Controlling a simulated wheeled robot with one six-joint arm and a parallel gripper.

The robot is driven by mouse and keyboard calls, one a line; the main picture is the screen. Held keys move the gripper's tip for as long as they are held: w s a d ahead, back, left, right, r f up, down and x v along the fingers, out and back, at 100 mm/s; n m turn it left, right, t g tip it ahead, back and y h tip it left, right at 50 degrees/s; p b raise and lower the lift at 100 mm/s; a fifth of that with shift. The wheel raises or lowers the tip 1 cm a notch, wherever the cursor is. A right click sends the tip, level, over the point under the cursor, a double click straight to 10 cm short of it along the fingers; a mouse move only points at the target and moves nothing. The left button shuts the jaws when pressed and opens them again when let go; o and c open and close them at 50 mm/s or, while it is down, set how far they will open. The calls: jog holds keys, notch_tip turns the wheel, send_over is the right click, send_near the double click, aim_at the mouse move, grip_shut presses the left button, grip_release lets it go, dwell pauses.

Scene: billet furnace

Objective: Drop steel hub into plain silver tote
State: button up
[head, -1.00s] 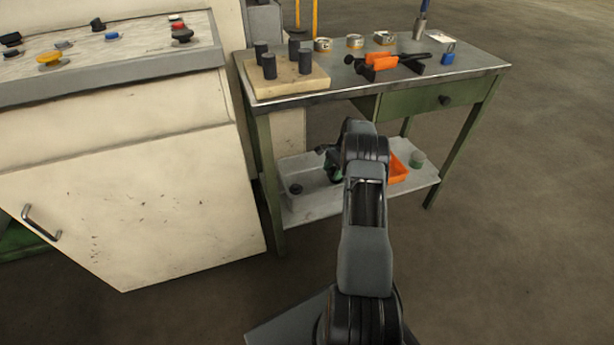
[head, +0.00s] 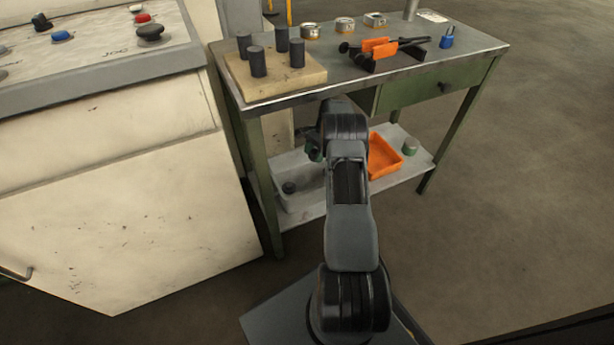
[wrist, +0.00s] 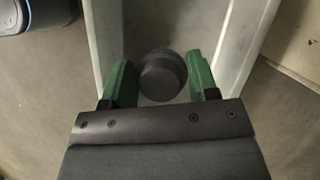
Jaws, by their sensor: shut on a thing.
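The plain silver tote (head: 283,203) is a pale grey open box on the lower shelf, at its left end. Its pale wall also shows in the wrist view (wrist: 247,45). My gripper (head: 313,152) is over the tote, with green fingers (wrist: 160,80) pointing down into its opening. It is shut on the steel hub (wrist: 162,75), a dark grey round piece between the fingers. In the head view a small dark round piece (head: 289,187) shows within the tote's outline; I cannot tell whether it is the hub.
An orange tray (head: 384,157) and a green round piece (head: 410,145) share the lower shelf (head: 405,178) to the right. The green bench (head: 420,97) stands above, its top holding a block with dark cylinders (head: 275,80). A cream control cabinet (head: 110,220) is at the left.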

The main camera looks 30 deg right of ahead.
notch_tip(320, 180, down, 5)
jog(key=b, duration=0.3)
jog(key=o, duration=1.3)
jog(key=p+v, duration=0.2)
jog(key=v, duration=0.5)
jog(key=shift+d+r+p, duration=0.2)
jog(key=shift+p, duration=0.2)
